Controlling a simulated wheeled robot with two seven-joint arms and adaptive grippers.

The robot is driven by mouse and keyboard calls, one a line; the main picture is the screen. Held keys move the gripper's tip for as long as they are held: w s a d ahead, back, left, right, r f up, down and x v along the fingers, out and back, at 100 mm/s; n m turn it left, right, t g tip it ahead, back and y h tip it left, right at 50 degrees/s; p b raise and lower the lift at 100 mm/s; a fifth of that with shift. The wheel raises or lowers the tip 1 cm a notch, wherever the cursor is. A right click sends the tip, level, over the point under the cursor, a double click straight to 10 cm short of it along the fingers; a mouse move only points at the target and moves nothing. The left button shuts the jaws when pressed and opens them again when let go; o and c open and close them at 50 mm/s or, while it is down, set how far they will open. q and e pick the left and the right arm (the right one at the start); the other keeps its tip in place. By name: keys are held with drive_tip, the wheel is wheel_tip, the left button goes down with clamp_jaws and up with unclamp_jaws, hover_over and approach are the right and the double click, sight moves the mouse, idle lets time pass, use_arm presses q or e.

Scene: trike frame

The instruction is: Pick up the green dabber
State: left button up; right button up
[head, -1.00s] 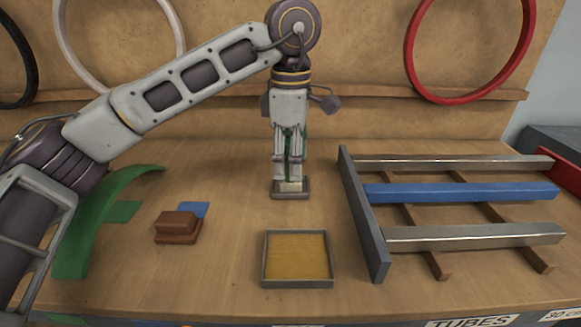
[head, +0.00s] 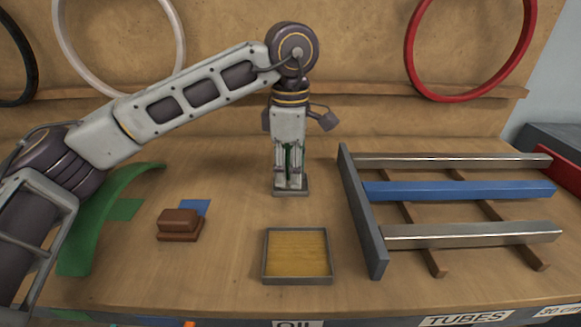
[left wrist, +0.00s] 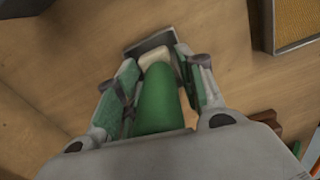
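The green dabber (left wrist: 158,98) stands at the back middle of the bench, with a pale block (left wrist: 154,57) at its foot. It rests at a small dark grey holder (left wrist: 150,42), which also shows in the head view (head: 291,193). My left gripper (head: 290,186) points straight down over it. Its two fingers are apart, one on each side of the dabber. In the left wrist view, my left gripper (left wrist: 158,62) shows narrow gaps between the fingers and the green body. The fingers hide much of the dabber in the head view. My right gripper is not in view.
A shallow grey-rimmed tray (head: 298,281) lies in front. A brown block (head: 179,223) and a curved green piece (head: 100,220) are at the left. A rack with metal and blue tubes (head: 460,191) fills the right. The bench between block and tray is clear.

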use_arm(q)
drive_tip(key=c, duration=0.5)
drive_tip(key=shift+r, duration=0.1)
drive_tip(key=shift+c, duration=0.2)
drive_tip(key=shift+r+b, duration=0.45)
drive_tip(key=shift+r, duration=4.45)
